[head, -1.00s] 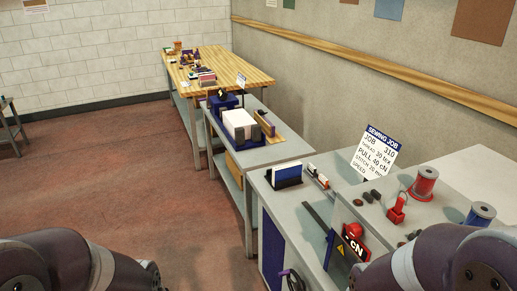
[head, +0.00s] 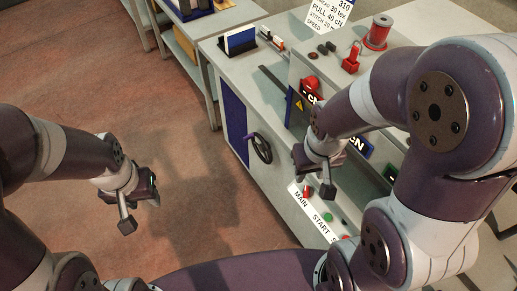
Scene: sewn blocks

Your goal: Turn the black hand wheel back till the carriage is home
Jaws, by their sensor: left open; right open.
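The black hand wheel (head: 261,149) is on the front side of the grey sewing machine bench (head: 237,75), beside a dark blue panel, with a small purple handle at its rim. My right gripper (head: 322,185) is open and empty, to the right of the wheel, above the bench's front edge and apart from the wheel. My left gripper (head: 135,210) is open and empty over the floor, well left of the wheel. I cannot single out the carriage; a dark slot (head: 276,81) runs along the bench top, and my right arm hides part of the top.
A front panel labelled MAIN and START (head: 318,216) has red and green buttons below my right gripper. A red thread spool (head: 377,32), a red clamp-like part (head: 351,59) and a job card (head: 328,12) stand on top. Floor left of the bench is clear.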

